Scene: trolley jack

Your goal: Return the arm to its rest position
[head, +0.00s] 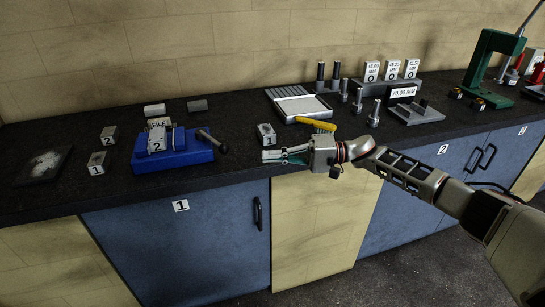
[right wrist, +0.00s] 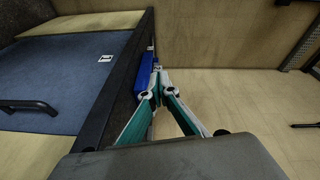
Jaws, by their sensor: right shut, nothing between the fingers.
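My right arm (head: 405,174) reaches in from the right in the head view, along the bench's front edge. My right gripper (head: 268,156) is shut and empty. It points left at the front edge of the bench top, right of the blue vise (head: 175,151) and just in front of a small block marked 1 (head: 266,134). In the right wrist view the teal fingers of the gripper (right wrist: 158,70) meet at their tips. Part of the blue vise (right wrist: 146,88) shows beyond them. My left gripper is not in view.
A grey tray (head: 300,103) and a yellow-handled brush (head: 316,123) lie just behind the right gripper. Bolts, labelled gauges (head: 391,70) and a green press (head: 489,60) stand further right. Cabinet doors with black handles (head: 258,214) are below. Floor in front is clear.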

